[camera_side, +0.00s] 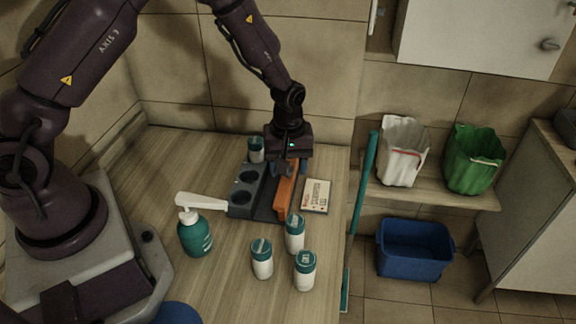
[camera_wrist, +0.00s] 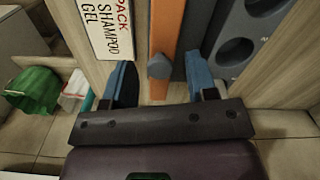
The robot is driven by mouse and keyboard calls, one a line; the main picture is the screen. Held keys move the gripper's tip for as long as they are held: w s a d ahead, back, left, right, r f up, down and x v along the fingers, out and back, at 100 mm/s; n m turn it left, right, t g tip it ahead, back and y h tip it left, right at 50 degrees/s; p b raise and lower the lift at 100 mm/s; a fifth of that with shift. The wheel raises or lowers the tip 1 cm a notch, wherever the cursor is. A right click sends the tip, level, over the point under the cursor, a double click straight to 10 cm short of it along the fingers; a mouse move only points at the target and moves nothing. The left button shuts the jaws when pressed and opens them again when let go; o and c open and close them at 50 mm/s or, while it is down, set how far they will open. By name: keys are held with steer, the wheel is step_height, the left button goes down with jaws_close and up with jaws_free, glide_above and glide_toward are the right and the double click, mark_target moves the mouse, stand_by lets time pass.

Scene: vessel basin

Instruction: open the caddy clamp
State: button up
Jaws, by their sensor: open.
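The grey caddy (camera_side: 240,199) stands on the counter, with a row of round holes; its holes also show in the wrist view (camera_wrist: 262,22). An orange clamp bar (camera_side: 285,203) runs along the caddy's right side in the side view. In the wrist view the orange bar (camera_wrist: 163,28) carries a dark grey knob (camera_wrist: 160,67). My gripper (camera_side: 285,170) is over the far part of the bar. In the wrist view my gripper (camera_wrist: 162,82) is open, its blue fingers on either side of the bar and knob. I cannot tell whether they touch anything.
A white card (camera_side: 316,196) reading "PACK SHAMPOO GEL" lies beside the clamp. A teal-topped bottle (camera_side: 256,150) is at the caddy's far end. A teal pump bottle (camera_side: 194,234) and several white bottles (camera_side: 262,262) stand in front. A teal pole (camera_side: 363,185) rises past the counter's right edge.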

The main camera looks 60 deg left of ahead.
step_height(320, 180, up, 12)
steer(key=shift+r, duration=0.25)
stand_by(0.4)
steer(key=s+r+m+t, duration=0.2)
steer(key=s+r+m, duration=0.4)
steer(key=s+r, duration=0.2)
steer(key=s+r+m+t, duration=0.3)
steer(key=s+r+m, duration=0.3)
steer(key=s, duration=0.7)
step_height(320, 180, up, 2)
steer(key=shift+d+r+t, duration=0.25)
steer(key=shift+t, duration=0.05)
